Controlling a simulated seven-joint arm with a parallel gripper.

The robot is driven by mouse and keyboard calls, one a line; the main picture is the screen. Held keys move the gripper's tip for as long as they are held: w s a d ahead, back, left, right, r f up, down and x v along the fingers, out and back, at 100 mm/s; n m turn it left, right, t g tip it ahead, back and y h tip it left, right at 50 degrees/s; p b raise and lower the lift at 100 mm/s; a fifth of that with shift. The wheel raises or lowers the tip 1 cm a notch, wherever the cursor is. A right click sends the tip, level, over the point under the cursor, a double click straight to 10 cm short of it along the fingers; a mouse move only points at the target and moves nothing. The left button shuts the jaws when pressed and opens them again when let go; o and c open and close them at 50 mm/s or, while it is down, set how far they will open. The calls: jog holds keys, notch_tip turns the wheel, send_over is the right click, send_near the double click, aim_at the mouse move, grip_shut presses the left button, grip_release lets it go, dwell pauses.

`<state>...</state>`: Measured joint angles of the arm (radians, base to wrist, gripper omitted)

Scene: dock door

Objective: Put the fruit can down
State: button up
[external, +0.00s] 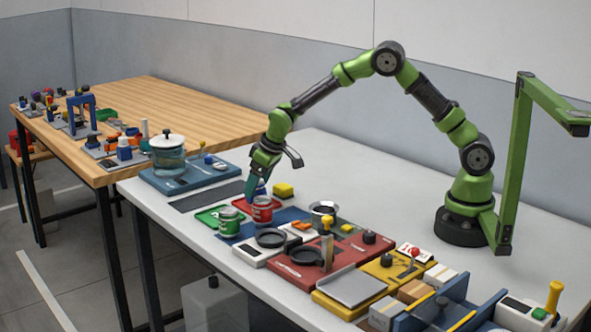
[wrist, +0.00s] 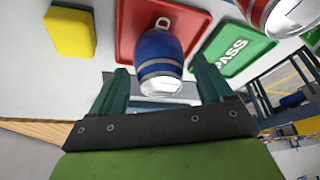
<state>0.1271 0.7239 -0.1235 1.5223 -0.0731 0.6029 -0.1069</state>
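No can carries a readable fruit label, so I cannot tell which is the fruit can. A blue can-like object with silver bands (wrist: 160,55) is between my fingers in the wrist view, over the red tray (wrist: 127,28). It shows partly behind my gripper in the external view (external: 261,187). My gripper (wrist: 160,75) looks open, with narrow gaps beside the object; it also shows low over the tray in the external view (external: 250,197). A red can (external: 262,211) stands in front of the gripper, and a green can (external: 229,222) is left of it.
A green tray marked PASS (wrist: 236,48) lies beside the red tray. Black dishes, boxes and fixtures crowd the table's front right. The white table (external: 350,165) is clear behind the trays.

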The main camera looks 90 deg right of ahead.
jog(key=shift+o, duration=0.4)
jog(key=shift+r, duration=0.1)
jog(key=shift+r, duration=0.3)
jog(key=v, duration=1.1)
jog(key=s+a+r+t+y, duration=0.2)
jog(key=s+a+r, duration=0.65)
jog(key=s, duration=0.35)
jog(key=s+a, duration=0.3)
jog(key=s, duration=0.4)
jog(key=s+a+t+y, duration=0.1)
jog(key=s+a, duration=0.2)
jog(key=s, duration=0.5)
jog(key=shift+r, duration=0.25)
